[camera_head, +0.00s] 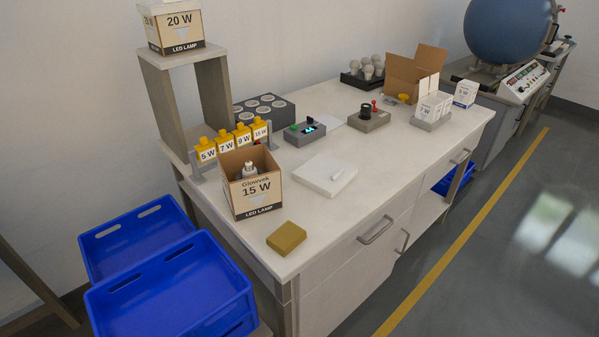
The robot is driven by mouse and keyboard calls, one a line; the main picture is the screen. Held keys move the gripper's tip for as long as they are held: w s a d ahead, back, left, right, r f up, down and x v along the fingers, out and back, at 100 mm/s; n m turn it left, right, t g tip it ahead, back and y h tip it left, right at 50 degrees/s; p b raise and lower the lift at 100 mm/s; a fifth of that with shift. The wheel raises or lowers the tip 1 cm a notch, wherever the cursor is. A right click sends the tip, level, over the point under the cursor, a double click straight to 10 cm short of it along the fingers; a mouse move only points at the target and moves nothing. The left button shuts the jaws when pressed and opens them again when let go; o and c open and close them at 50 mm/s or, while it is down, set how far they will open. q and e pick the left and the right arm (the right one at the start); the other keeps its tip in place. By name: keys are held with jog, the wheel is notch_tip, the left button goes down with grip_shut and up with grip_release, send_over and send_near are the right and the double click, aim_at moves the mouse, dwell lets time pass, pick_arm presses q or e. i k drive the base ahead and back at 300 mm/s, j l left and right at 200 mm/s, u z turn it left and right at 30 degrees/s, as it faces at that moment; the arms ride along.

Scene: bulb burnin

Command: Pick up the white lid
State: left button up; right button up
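A flat white square piece that looks like the white lid (318,180) lies on the workbench, right of the open Glowvek 15 W lamp box (258,193). A small, slim, white piece sits on top of it; I cannot tell whether this is a handle or a separate thing. Nothing else lies on it, and its front side faces the bench's front edge. Neither of my grippers is in view.
The workbench (400,180) also holds a mustard block (286,237), a grey device with a green display (305,132), a grey device with a black knob (368,118) and an open cardboard box (410,77). Blue crates (170,290) stand at the left. Bench surface around the white piece is mostly clear.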

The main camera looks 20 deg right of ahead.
aim_at(324, 174)
jog(key=i+l+u, duration=0.1)
jog(key=l+u, duration=0.9)
